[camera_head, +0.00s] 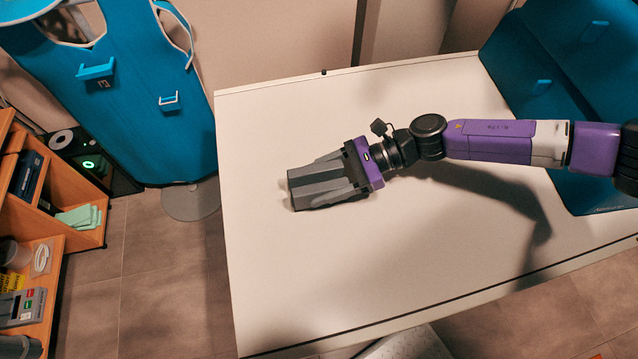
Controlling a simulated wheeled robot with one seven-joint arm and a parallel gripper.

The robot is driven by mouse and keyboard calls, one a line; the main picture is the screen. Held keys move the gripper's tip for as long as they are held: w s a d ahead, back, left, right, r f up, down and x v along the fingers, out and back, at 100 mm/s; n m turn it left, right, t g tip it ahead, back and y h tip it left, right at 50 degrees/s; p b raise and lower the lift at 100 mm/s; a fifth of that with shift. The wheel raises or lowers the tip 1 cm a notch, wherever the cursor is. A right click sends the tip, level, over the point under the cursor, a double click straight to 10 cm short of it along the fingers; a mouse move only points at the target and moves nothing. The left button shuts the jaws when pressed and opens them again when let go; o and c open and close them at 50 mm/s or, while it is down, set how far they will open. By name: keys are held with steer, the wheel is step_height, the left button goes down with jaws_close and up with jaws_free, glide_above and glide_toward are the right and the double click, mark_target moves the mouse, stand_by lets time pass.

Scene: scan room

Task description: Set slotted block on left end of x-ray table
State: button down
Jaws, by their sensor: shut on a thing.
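The x-ray table (262,270) is a long white top with a dark edge strip, and its left end lies clear in the head view. I cannot tell whether the block touches the table top.
A blue apron (150,110) hangs on a stand beyond the table's left end. A wooden shelf (75,200) with several items stands at far left. A blue panel with tabs (565,85) covers the table's right part. The table top around my gripper is bare.

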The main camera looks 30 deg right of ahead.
steer(key=shift+f, duration=0.85)
steer(key=shift+f, duration=0.1)
steer(key=shift+c, duration=1.6)
jaws_free()
steer(key=shift+d, duration=0.1)
steer(key=b+v, duration=0.3)
steer(key=v, duration=0.9)
steer(key=shift+b, duration=0.3)
